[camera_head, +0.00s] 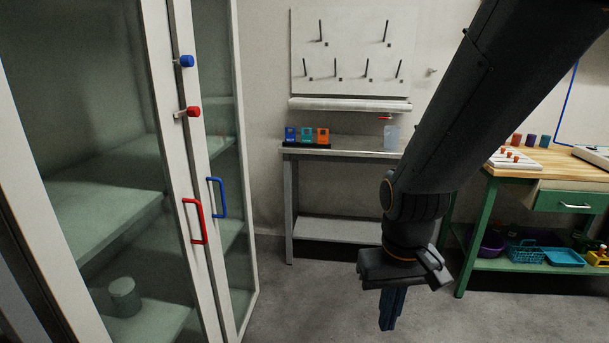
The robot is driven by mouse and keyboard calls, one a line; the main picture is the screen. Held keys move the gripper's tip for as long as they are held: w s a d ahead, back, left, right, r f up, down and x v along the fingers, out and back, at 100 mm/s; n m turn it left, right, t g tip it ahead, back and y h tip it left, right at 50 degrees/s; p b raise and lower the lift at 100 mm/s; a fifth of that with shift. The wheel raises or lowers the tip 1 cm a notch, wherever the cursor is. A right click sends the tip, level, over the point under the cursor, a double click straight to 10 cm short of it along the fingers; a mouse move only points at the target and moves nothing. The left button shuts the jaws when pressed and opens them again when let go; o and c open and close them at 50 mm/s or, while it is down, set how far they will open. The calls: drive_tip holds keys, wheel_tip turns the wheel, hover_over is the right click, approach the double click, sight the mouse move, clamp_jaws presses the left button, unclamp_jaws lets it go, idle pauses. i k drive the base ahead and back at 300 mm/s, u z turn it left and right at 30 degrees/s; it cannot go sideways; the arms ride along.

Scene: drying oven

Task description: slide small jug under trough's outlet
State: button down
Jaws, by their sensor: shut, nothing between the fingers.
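A pale translucent container (391,137), likely the small jug, stands upright at the right end of the grey wall table (340,152). The white trough (345,104) runs along the wall below the drying board. A small red part (385,117), likely at its outlet, hangs under the trough's right end. The container's middle looks slightly right of and below this red part; the depth between them is hard to judge. My gripper (388,322) points down in front of the table, well apart from the container. Its blue fingers are shut and empty.
Blue, teal and orange boxes (307,136) stand in a dark holder left on the table. A glass-doored cabinet (228,200) with red and blue handles fills the left. A green workbench (540,170) stands right. The floor (310,300) between is clear.

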sight(392, 133)
drive_tip(key=z, duration=0.25)
drive_tip(key=i, duration=1.7)
drive_tip(key=z, duration=0.75)
drive_tip(key=i, duration=1.65)
drive_tip(key=z, duration=0.5)
